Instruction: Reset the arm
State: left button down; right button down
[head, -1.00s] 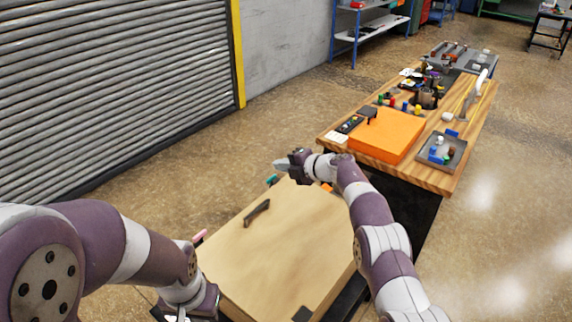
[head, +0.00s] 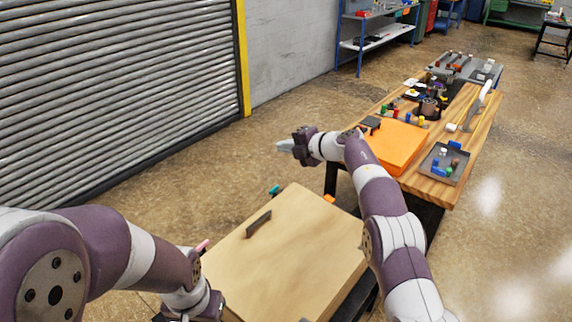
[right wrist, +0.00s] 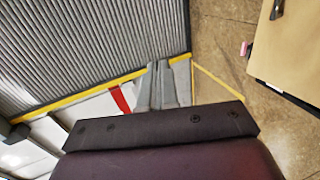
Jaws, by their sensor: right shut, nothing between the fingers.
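My right gripper (head: 284,147) is shut and empty. In the head view it points left, in the air beyond the far edge of a wooden box (head: 285,262) with a dark handle (head: 258,223) on its top. In the right wrist view its closed fingers (right wrist: 157,85) show against the shutter and floor, with nothing between them. My left arm (head: 150,255) comes in from the left and ends low beside the box. The left gripper's fingers are out of sight at the bottom of the head view.
A wooden workbench (head: 485,130) stands at the right with an orange box (head: 398,148), a grey tray (head: 443,163) and several small items. A roller shutter (head: 110,80) is at the left. The floor (head: 215,160) between shutter and box is clear.

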jog(key=w+d+f+m+t+h, duration=0.3)
jog(key=d+f+m+t+h, duration=0.15)
jog(key=d+m, duration=0.6)
jog(key=s+d+f+m+g+h, duration=0.3)
jog(key=s+d+f+m+h, duration=0.25)
jog(key=s+f+m, duration=0.2)
jog(key=s+d+f+m+g+h, duration=0.1)
jog(key=s+d+f+m+g, duration=0.2)
jog(key=s, duration=0.7)
jog(key=s+d+m+g+h, duration=0.15)
jog(key=s+d+m, duration=0.25)
jog(key=s, duration=0.7)
jog(key=s+r+m+g+b, duration=0.1)
jog(key=s+m, duration=0.1)
jog(key=s, duration=0.7)
jog(key=s+d+r+m+g+y, duration=0.1)
jog(key=s+m+g, duration=0.1)
jog(key=s, duration=0.8)
jog(key=shift+d+r+b, duration=0.3)
jog(key=shift+b, duration=0.1)
